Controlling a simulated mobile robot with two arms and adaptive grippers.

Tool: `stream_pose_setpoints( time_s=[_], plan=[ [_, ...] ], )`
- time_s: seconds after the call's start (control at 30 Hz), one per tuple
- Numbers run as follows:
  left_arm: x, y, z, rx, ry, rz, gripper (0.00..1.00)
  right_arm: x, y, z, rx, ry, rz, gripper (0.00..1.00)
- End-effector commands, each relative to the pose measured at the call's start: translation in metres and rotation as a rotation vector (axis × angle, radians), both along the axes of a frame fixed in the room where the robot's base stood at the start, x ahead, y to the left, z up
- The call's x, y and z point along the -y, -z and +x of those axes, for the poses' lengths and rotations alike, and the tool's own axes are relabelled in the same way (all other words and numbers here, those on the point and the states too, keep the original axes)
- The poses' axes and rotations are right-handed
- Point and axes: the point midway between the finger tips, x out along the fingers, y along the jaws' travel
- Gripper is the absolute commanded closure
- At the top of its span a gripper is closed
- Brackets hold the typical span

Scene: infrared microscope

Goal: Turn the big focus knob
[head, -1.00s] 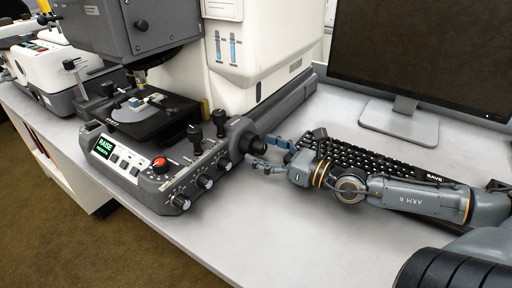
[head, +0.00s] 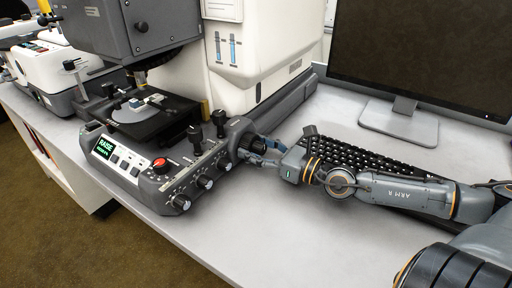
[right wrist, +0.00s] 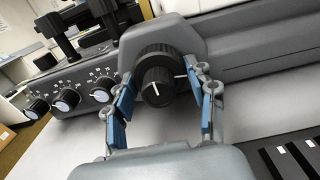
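The big focus knob (right wrist: 153,52) is a dark ribbed wheel on the side of the microscope's grey housing. A smaller black knob (right wrist: 158,88) with a white line sits in front of it on the same axis. In the head view the knob (head: 242,142) is partly hidden by my fingers. My right gripper (right wrist: 165,92) is open, with its blue-padded fingers on either side of the knobs. Gaps show between both fingers and the small knob; contact with the big knob cannot be told. The right gripper also shows in the head view (head: 262,152). My left gripper is not in view.
A control panel (head: 150,178) with a green-lit screen, a red knob and several small dials lies left of my right gripper. A keyboard (head: 370,160) lies behind my right arm, before a monitor (head: 420,60). The table front (head: 270,225) is clear.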

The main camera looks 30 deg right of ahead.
Motion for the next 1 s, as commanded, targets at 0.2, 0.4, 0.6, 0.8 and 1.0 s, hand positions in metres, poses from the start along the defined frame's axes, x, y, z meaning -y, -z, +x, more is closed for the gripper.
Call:
stream_pose_setpoints(
  time_s=[0.2,0.4,0.6,0.8,1.0],
  plan=[
    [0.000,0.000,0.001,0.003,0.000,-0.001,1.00,0.000,0.000,0.000,-0.008,0.002,0.026,0.76],
    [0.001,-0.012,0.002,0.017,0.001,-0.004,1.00,0.000,-0.003,0.000,-0.089,0.004,0.234,0.76],
    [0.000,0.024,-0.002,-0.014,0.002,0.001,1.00,-0.001,-0.002,0.000,-0.147,0.001,0.362,0.76],
    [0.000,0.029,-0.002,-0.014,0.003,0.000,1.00,-0.001,-0.001,0.000,-0.155,0.000,0.382,0.76],
    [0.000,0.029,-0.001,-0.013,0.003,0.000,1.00,-0.001,-0.001,0.000,-0.154,0.000,0.380,0.36]
  ],
)
